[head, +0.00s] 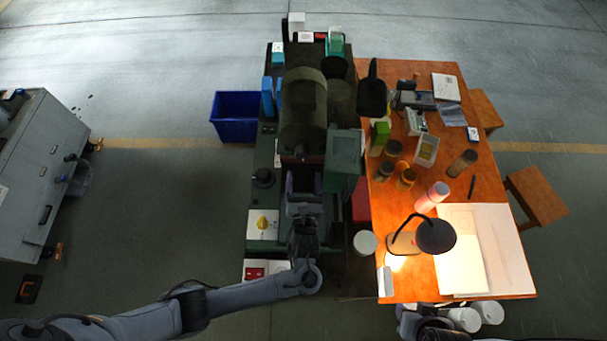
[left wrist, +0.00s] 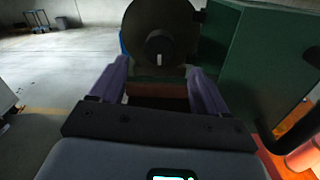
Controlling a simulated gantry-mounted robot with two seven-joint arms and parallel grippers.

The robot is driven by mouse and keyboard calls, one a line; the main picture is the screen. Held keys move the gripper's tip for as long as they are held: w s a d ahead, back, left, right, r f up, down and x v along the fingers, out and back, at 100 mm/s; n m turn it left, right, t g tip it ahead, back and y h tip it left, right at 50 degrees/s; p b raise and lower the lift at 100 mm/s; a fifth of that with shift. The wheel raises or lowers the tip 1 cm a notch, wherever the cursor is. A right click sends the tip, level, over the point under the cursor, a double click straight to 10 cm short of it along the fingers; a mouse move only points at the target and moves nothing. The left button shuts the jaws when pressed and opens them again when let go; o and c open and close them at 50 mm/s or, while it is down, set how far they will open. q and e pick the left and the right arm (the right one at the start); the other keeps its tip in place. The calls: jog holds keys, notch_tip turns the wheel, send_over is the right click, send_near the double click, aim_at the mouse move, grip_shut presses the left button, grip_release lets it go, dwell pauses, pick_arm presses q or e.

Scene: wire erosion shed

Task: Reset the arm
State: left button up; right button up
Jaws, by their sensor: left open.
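My left arm comes in from the lower left in the head view, and its gripper (head: 304,183) is over the front part of the dark green machine (head: 263,205). The left wrist view shows the two purple fingers of this gripper (left wrist: 158,90) spread apart with nothing between them. A green box-like housing (left wrist: 262,62) stands close to the right finger. I cannot tell whether the gripper touches the machine. Part of my right arm shows at the bottom edge, but its gripper is not visible.
An orange-brown table (head: 400,285) on the right holds jars, a lit desk lamp (head: 435,235), a pink bottle (head: 432,196) and papers. A blue bin (head: 237,117) stands left of the machine. A grey cabinet (head: 42,155) is at far left. Floor between is clear.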

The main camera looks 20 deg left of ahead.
dwell(0.4)
pick_arm(q)
jog(key=s+f+n+g+h, duration=0.1)
jog(key=n, duration=0.2)
jog(key=s+d+f+n+g+h, duration=0.1)
jog(key=f+n+g, duration=0.1)
jog(key=n, duration=0.1)
jog(key=s+f+n+g+h, duration=0.1)
jog(key=f+n, duration=0.1)
jog(key=n, duration=0.2)
jog(key=shift+s+d+f+g+h, duration=0.15)
jog(key=shift+s+d+g+h, duration=0.15)
jog(key=shift+g, duration=0.1)
jog(key=s+n+g+h, duration=0.1)
jog(key=n, duration=0.1)
jog(key=s+n+g+h, duration=0.1)
jog(key=n, duration=0.1)
jog(key=s+n, duration=0.2)
jog(key=n, duration=0.1)
jog(key=shift+s+g+h, duration=0.1)
jog(key=shift+g+h, duration=0.3)
jog(key=s+a+r+n+g, duration=0.2)
jog(key=s+a+r+n, duration=0.2)
jog(key=s+n, duration=0.3)
jog(key=s+a+r+n+g, duration=0.3)
jog(key=s+a+r+n, duration=0.2)
jog(key=s+n, duration=0.2)
jog(key=shift+s+a+r+h, duration=0.2)
jog(key=shift+s+h, duration=0.1)
jog(key=shift+s, duration=0.85)
